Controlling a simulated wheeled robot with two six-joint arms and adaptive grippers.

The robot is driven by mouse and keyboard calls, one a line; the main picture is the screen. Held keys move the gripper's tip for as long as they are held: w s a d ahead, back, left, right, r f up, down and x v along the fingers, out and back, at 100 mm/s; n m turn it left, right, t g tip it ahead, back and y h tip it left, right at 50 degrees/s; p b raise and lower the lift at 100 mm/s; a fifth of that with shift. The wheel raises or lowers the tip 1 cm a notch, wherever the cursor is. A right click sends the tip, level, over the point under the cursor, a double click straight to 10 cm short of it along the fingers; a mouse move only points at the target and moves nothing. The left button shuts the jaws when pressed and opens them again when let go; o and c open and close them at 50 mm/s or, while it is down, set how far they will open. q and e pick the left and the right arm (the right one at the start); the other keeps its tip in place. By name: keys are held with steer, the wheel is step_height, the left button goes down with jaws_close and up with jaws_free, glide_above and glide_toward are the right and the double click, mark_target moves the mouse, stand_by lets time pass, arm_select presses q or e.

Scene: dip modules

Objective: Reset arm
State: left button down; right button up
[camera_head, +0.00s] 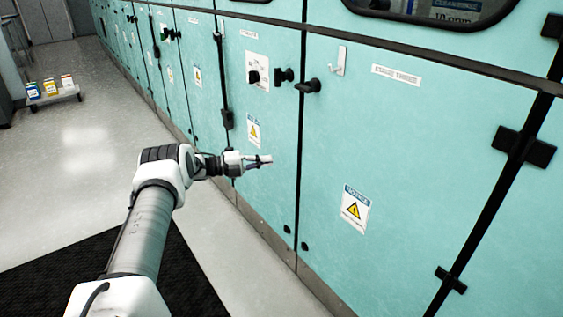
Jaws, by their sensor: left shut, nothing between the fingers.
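My left arm (150,220) reaches in from the lower left, and my left gripper (262,161) is at its end. The gripper is shut and empty, pointing right in front of the teal cabinet doors (400,150). In the picture it lies just below a small warning label (253,131). I cannot tell how far it is from the door surface. My right arm and gripper are not in view.
Black handles (308,86) and a rotary switch (254,76) stick out from the cabinet row. Black hinges (524,147) are on the right. A low cart (52,98) with small boxes stands far left. The pale floor (95,150) between is clear; a dark mat (60,285) lies below.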

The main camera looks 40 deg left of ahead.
arm_select(q)
steer(key=shift+s+a, duration=0.65)
steer(key=shift+a, duration=0.2)
